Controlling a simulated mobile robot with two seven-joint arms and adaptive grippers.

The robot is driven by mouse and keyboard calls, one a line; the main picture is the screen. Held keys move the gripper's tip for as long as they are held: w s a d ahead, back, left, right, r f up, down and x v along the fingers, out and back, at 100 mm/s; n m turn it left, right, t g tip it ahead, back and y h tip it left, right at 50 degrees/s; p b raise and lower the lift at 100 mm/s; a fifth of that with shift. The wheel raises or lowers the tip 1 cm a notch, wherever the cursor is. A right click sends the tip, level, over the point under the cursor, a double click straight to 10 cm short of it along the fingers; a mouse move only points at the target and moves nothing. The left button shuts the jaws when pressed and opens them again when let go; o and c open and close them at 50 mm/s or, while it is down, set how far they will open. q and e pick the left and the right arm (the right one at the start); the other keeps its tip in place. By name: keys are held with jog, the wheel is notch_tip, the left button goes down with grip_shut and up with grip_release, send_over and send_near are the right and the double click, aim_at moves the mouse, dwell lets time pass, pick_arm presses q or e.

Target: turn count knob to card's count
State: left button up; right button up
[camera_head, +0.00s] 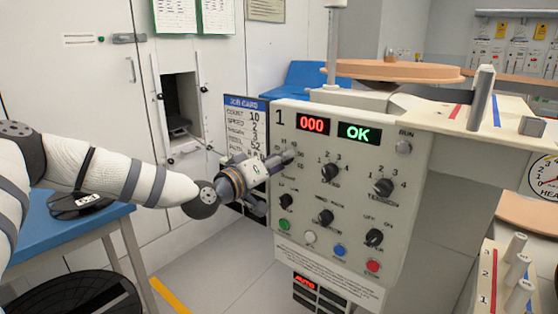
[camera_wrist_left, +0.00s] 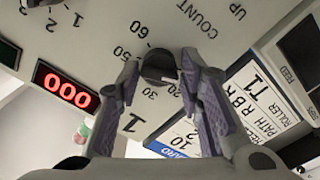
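The count knob (camera_wrist_left: 160,68) is a dark round knob on the beige panel (camera_head: 400,262) of station 1. In the left wrist view it sits between the two purple-padded fingertips of my left gripper (camera_wrist_left: 161,66), which close in on both its sides. Numbers such as 60, 50 and 30 ring it, partly hidden by the fingers. In the head view my left gripper (camera_head: 272,180) is at the panel's upper left and hides the knob. The job card (camera_head: 245,130) lists count 10. My right gripper is not in view.
The red display (camera_head: 312,124) reads 000 and the green display (camera_head: 360,132) reads OK. Other knobs, such as the speed knob (camera_head: 330,172) and tension knob (camera_head: 384,187), lie to the right. Coloured buttons line the panel's bottom. A blue table (camera_head: 60,240) stands left.

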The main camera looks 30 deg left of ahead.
pick_arm(q)
jog(key=shift+o, duration=0.5)
jog(key=s+a, duration=0.1)
jog(key=s, duration=1.1)
